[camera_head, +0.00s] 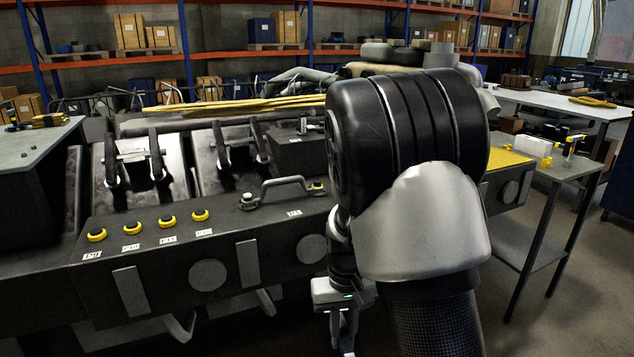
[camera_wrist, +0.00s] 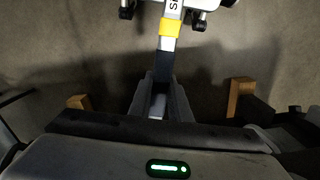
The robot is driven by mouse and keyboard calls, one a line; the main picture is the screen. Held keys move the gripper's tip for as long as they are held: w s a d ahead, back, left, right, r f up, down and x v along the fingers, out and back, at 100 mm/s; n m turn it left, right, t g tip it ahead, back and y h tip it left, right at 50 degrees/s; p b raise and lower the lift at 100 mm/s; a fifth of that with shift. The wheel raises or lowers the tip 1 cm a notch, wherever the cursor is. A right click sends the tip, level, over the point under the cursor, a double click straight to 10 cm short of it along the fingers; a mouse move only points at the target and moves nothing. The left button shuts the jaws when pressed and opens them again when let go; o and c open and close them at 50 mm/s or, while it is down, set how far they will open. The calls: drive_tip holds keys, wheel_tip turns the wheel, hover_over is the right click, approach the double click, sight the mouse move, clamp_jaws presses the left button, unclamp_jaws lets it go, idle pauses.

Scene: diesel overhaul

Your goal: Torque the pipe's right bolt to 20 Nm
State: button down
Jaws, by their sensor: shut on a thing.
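The curved pipe (camera_head: 283,185) sits on the dark engine's front ledge, with a flange at each end. Its right bolt (camera_head: 317,186) has a yellowish ring, and its left bolt (camera_head: 247,200) stands on the other flange. My gripper (camera_head: 345,345) hangs low in front of the engine, below and right of the pipe, partly cut off by the frame's lower edge. In the wrist view my gripper (camera_wrist: 160,100) is shut on a long bar-shaped tool (camera_wrist: 165,58) with a yellow band and partly hidden lettering. It looks like a wrench; its far end is out of view.
Several yellow-ringed buttons or caps (camera_head: 132,228) line the engine ledge at left. A side table (camera_head: 570,172) at right holds a white box (camera_head: 528,145) and yellow-handled items. The wrist view shows floor with brown blocks (camera_wrist: 240,95) near the gripper. My arm hides part of the engine.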

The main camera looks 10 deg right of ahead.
drive_tip(key=c, duration=2.3)
unclamp_jaws()
clamp_jaws()
drive_tip(key=shift+w+r, duration=0.15)
drive_tip(key=shift+r, duration=0.2)
drive_tip(key=r, duration=0.3)
drive_tip(key=w+r, duration=0.1)
drive_tip(key=r, duration=0.2)
drive_tip(key=w+r, duration=0.1)
drive_tip(key=r, duration=0.2)
drive_tip(key=shift+r, duration=0.15)
drive_tip(key=shift+d, duration=0.1)
drive_tip(key=shift+d, duration=0.1)
